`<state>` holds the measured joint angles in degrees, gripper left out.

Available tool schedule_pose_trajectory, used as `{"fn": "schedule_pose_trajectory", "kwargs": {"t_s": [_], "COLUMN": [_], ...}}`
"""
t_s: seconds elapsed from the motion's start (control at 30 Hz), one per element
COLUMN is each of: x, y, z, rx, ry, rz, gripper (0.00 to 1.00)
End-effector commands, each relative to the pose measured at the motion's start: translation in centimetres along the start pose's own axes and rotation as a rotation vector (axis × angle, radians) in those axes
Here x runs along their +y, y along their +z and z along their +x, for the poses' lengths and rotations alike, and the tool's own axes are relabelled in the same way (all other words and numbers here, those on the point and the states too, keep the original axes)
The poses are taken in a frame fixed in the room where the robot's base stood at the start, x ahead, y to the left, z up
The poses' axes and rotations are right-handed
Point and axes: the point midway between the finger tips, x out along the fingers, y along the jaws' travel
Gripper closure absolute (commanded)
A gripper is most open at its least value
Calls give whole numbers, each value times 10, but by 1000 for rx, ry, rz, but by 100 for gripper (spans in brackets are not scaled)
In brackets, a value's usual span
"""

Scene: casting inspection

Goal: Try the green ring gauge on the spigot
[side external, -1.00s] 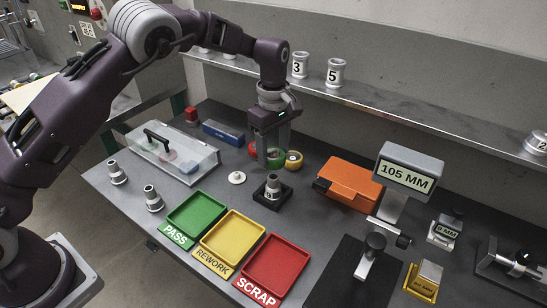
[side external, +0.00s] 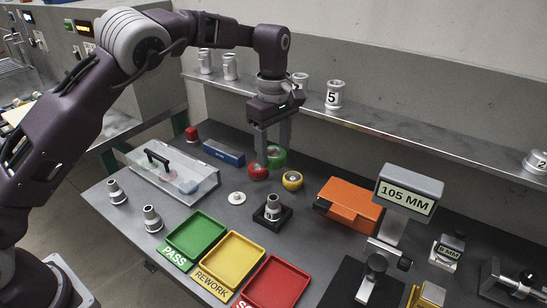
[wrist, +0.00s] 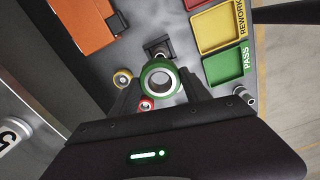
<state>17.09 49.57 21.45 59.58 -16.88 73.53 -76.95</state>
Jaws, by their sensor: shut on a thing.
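My gripper (side external: 273,155) is shut on the green ring gauge (side external: 278,158) and holds it above the bench. In the wrist view the green ring (wrist: 147,83) sits between the two fingers, its hole facing the camera. The spigot (side external: 272,205) is a grey stepped casting standing upright in a black square block (side external: 280,219). It is in front of and below the held ring, clear of it. In the wrist view the block (wrist: 152,46) shows just beyond the ring, with the spigot partly hidden by it.
A red ring (side external: 257,174) and a yellow ring (side external: 292,181) stand on the bench near the gripper. A white disc (side external: 237,198) lies left of the block. Green, yellow and red trays are in front; an orange case (side external: 350,201) is right. Two castings stand left.

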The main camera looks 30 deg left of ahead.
Motion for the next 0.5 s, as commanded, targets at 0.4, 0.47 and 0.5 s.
{"fn": "schedule_pose_trajectory", "kwargs": {"t_s": [0.4,0.47,0.5], "x": [1,1,1], "y": [0,0,0], "z": [-44,-50,-52], "rx": [0,0,0], "ry": [2,2,2], "rz": [-1,-1,-1], "gripper": [87,87,87]}}
